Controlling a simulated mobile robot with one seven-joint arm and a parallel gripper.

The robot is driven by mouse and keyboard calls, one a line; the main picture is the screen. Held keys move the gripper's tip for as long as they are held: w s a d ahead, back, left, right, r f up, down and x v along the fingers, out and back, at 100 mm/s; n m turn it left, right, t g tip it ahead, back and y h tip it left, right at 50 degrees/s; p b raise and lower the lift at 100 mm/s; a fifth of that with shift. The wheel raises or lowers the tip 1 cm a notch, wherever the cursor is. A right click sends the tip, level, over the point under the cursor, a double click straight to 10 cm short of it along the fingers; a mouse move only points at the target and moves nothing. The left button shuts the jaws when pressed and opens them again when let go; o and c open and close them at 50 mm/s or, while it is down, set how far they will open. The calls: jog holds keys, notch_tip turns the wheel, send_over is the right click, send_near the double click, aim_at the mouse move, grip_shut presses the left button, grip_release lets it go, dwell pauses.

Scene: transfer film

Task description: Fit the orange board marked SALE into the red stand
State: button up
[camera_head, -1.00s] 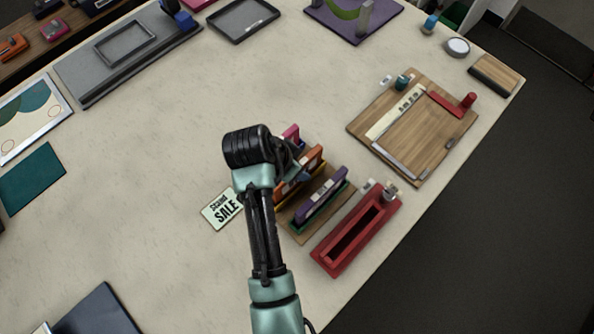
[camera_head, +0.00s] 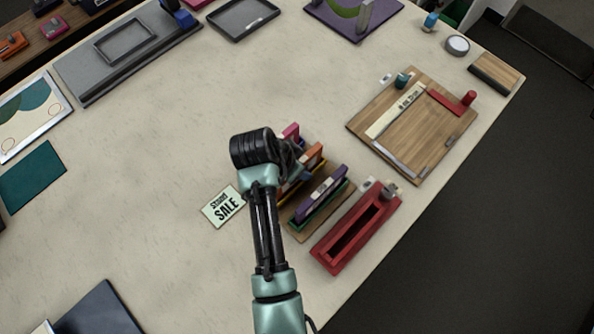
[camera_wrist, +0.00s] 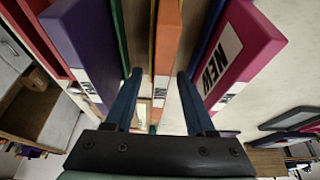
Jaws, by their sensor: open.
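The orange board (camera_head: 314,160) stands upright in a rack between a purple board (camera_head: 321,194) and a pink board (camera_head: 291,132). My wrist hides part of it in the head view. In the wrist view, my gripper (camera_wrist: 158,77) is open, with one blue finger on each side of the orange board (camera_wrist: 167,40). I cannot tell whether either finger touches it. The red stand (camera_head: 331,261) is to the right of the rack, with its long slot empty.
The wooden rack base (camera_head: 300,232) also has green and yellow holders. A card reading SALE (camera_head: 223,207) lies left of the rack. A wooden clipboard-like board (camera_head: 437,118) lies farther back.

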grip_shut()
dwell(0.5)
